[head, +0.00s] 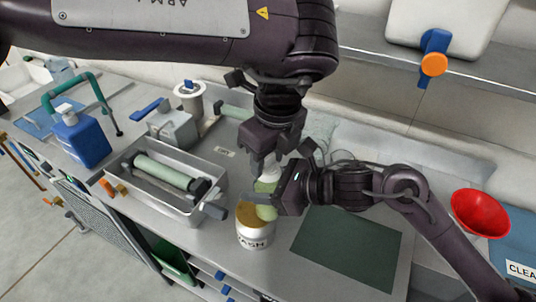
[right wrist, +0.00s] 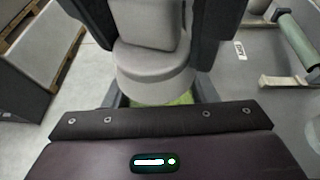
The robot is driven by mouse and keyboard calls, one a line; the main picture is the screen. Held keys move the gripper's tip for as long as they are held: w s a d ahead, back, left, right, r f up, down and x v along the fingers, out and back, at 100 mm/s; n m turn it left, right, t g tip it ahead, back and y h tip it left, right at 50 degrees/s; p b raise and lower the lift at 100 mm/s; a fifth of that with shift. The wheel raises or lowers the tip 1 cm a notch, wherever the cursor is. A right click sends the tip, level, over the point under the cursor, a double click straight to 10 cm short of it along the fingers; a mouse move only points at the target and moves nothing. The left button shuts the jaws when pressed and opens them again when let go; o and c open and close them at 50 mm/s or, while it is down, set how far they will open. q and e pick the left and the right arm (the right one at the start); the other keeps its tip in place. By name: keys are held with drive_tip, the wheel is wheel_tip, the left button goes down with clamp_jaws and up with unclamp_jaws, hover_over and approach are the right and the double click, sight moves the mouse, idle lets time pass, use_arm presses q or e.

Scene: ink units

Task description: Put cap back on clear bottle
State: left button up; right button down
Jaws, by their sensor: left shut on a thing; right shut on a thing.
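A bottle with pale green content (head: 265,212) stands upright in my right gripper (head: 263,198), which comes in from the right and is shut on its body. A white cap (head: 269,173) is at the bottle's top. My left gripper (head: 268,163) points down from above and is shut on the cap. In the right wrist view the round pale cap (right wrist: 150,62) sits between dark fingers, directly above the green of the bottle (right wrist: 180,98). I cannot tell whether the cap is seated or just above the neck. The fingers hide much of the bottle.
A white jar marked WASH (head: 254,236) stands just below the bottle in the head view. A metal tray with a green roller (head: 150,205) and a blue bottle (head: 80,140) are left. A dark green mat (head: 345,248) and a red bowl (head: 481,212) are right.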

use_arm(q)
drive_tip(key=shift+f, duration=0.4)
drive_tip(key=o, duration=1)
wheel_tip(320, 180, up, 12)
drive_tip(key=s+d, duration=0.1)
drive_tip(key=shift+s, duration=0.25)
drive_tip(key=shift+d+f, duration=0.15)
